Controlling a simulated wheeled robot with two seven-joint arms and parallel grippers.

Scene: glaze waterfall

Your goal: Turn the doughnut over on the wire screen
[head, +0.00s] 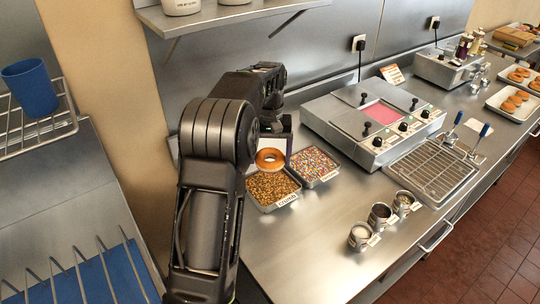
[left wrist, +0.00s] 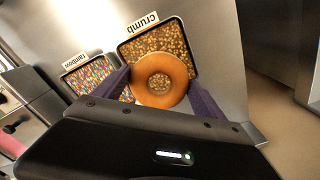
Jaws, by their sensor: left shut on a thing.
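A plain golden-brown doughnut (head: 270,167) is held above the crumb tray in the head view. It also shows in the left wrist view (left wrist: 142,78), between the two purple fingers of my left gripper (left wrist: 160,80), which is shut on its sides. The doughnut appears bare on the side facing the wrist camera. The wire screen (head: 436,172) lies over a shallow metal tray at the right of the counter, empty, well away from the gripper. My right gripper is not in view.
The crumb tray (head: 268,201) and the rainbow sprinkle tray (head: 330,172) stand side by side under the gripper. The glaze machine (head: 340,118) stands behind. Several small metal cups (head: 360,237) stand before the screen. Blue-handled tools (head: 483,131) rest by it.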

